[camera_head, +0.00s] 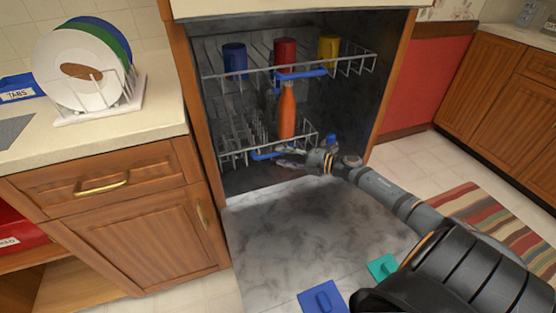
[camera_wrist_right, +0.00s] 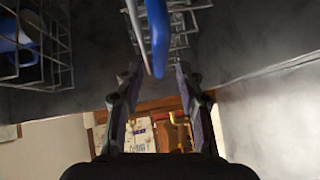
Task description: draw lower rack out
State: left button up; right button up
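The lower rack (camera_head: 232,153) is a wire rack low inside the open dishwasher, with a blue handle (camera_head: 268,153) on its front. An orange bottle (camera_head: 287,112) stands upright at the rack's right part. My right gripper (camera_head: 283,157) is at the rack's front, close to the handle. In the right wrist view, my right gripper (camera_wrist_right: 158,76) has its fingers apart, and the blue handle (camera_wrist_right: 156,35) reaches between their tips. A gap shows on both sides, so it is not clamped. My left gripper is not in view.
The upper rack (camera_head: 355,64) holds a blue, a red and a yellow cup and has its own blue handle (camera_head: 300,73). The lowered door (camera_head: 315,225) lies clear in front. A plate rack (camera_head: 97,115) stands on the left counter. Blue and teal pieces lie near the door's front edge.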

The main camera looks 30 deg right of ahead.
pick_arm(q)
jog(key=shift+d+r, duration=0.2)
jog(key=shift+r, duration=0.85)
pick_arm(e)
jog(key=shift+x, duration=1.3)
grip_shut()
